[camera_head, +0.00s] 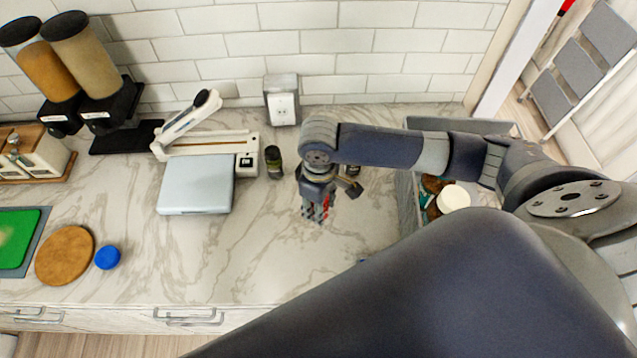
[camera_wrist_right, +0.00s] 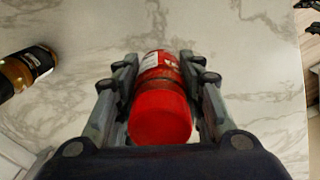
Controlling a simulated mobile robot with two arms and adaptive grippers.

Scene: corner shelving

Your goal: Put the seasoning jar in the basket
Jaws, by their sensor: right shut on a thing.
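My right gripper (camera_head: 318,210) is over the middle of the marble counter, pointing down. In the right wrist view its fingers (camera_wrist_right: 163,105) are shut around a red-capped seasoning jar (camera_wrist_right: 160,118) with a red and white label. Only small red parts of the jar (camera_head: 326,204) show between the fingers in the head view. I cannot tell whether it still touches the counter. The grey basket (camera_head: 408,205) stands to the right of the gripper, partly hidden by my arm. It holds several items, including one with a white lid (camera_head: 453,198). My left gripper is not in view.
A dark jar (camera_head: 274,161) stands left of the gripper; a bottle (camera_wrist_right: 20,72) shows in the wrist view. A grey scale or laptop-like slab (camera_head: 196,184), dispensers (camera_head: 80,55), a wooden board (camera_head: 64,255) and a blue lid (camera_head: 107,257) lie left. The front-middle counter is clear.

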